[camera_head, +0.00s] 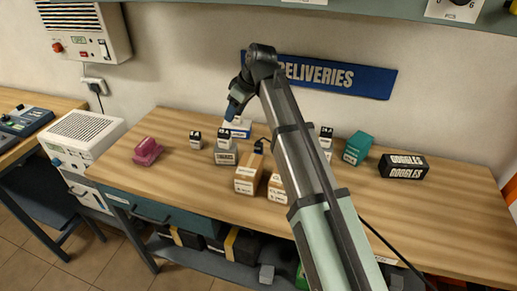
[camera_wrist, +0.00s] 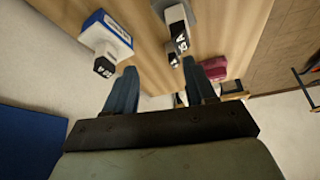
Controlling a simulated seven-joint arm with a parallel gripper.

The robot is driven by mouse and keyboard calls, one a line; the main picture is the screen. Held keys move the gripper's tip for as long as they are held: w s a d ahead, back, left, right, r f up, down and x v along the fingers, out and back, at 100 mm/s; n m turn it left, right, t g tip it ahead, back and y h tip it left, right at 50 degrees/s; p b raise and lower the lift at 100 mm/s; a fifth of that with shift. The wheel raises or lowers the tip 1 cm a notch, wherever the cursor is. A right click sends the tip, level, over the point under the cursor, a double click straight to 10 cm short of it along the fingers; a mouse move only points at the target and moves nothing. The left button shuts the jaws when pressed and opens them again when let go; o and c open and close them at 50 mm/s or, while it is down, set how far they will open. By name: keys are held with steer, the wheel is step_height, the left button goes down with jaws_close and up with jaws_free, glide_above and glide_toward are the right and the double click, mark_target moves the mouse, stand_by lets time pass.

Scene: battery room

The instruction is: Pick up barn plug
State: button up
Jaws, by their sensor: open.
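I cannot tell which item is the barn plug; no label with that name is readable. Candidates are small black-and-white blocks on the wooden table: one at the left (camera_head: 196,140), one on the grey box (camera_head: 224,140), and one partly behind my arm (camera_head: 326,137). A small dark item (camera_head: 259,146) sits by the tall carton. My gripper (camera_head: 233,108) is above the back of the table, near a blue-and-white box (camera_head: 238,130). In the wrist view my gripper (camera_wrist: 160,70) has its fingers apart with nothing between them. A white-and-black block (camera_wrist: 178,28) lies beyond the right finger.
Cartons (camera_head: 249,181) stand at the table's middle front, partly behind my arm. A magenta object (camera_head: 147,152) is at left, a teal box (camera_head: 357,148) and a black box (camera_head: 403,167) at right. A shelf edge (camera_head: 400,10) overhangs above. The table's right front is bare.

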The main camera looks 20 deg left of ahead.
steer(key=n, duration=0.1)
glide_toward(259, 143)
step_height(259, 143, up, 3)
steer(key=shift+n+g, duration=0.3)
steer(key=x, duration=0.5)
steer(key=d+x, duration=0.1)
steer(key=x, duration=0.2)
steer(key=shift+f, duration=0.45)
steer(key=shift+w+x, duration=0.15)
steer(key=shift+x, duration=1.1)
steer(key=shift+w+x, duration=0.1)
steer(key=shift+x, duration=1.2)
steer(key=shift+d, duration=0.1)
steer(key=shift+c, duration=0.2)
jaws_close()
